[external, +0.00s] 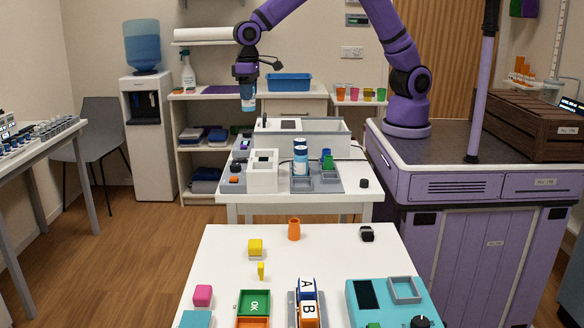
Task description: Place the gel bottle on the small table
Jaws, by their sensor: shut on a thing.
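My gripper (246,82) points down in the upper middle of the external view, shut on a small blue bottle with a pale band, which I take as the gel bottle (247,101). The bottle hangs upright in the air, and its upper part is hidden by the gripper. It appears above the left back of the middle white table (330,209); how far above I cannot tell. A second white table (228,246) stands in front, with blocks and boxes on it. Which of these is the small table I cannot tell.
The middle table bears a white box (335,143), a blue-and-white cylinder (300,160) and a grey tray (329,186). Behind are shelves with a spray bottle (188,75) and a blue bin (289,83), and several coloured cups (368,94). A wooden crate (520,122) stands right.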

